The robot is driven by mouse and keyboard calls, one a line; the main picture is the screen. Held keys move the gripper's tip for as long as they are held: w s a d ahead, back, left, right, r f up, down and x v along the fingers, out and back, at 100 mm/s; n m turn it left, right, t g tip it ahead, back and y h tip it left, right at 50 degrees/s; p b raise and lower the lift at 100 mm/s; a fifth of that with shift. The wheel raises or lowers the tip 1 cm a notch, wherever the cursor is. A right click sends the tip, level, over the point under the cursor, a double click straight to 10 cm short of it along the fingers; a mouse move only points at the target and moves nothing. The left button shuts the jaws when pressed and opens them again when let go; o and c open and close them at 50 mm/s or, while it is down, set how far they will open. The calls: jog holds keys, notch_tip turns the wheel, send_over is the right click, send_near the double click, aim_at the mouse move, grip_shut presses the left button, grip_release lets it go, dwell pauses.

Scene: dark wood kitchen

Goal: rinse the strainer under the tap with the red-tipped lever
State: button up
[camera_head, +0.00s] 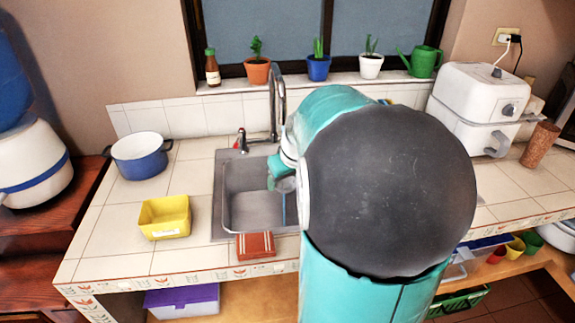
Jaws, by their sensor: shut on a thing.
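The sink (238,172) is set into the tiled counter, with a tall metal tap (274,100) behind it. The red-tipped lever (242,136) stands left of the tap's base. My gripper (277,175) is over the right part of the sink, mostly hidden by my own teal arm. It is shut on a small grey round thing, which seems to be the strainer (286,185). A thin blue vertical streak shows just below the strainer; I cannot tell whether it is water or a part of something. The tap's outlet is partly hidden behind my arm.
A yellow bin (165,217) and a blue pot (140,156) stand left of the sink. A reddish-brown item (255,245) lies at the sink's front edge. Potted plants (257,72) line the sill. A white appliance (478,105) stands at right. My arm blocks the middle right.

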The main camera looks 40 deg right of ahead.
jog(key=shift+r, duration=0.1)
jog(key=s+a+r, duration=0.3)
jog(key=shift+s+a+r, duration=0.15)
jog(key=shift+a+r, duration=0.2)
jog(key=shift+r, duration=0.05)
dwell(0.4)
dwell(0.7)
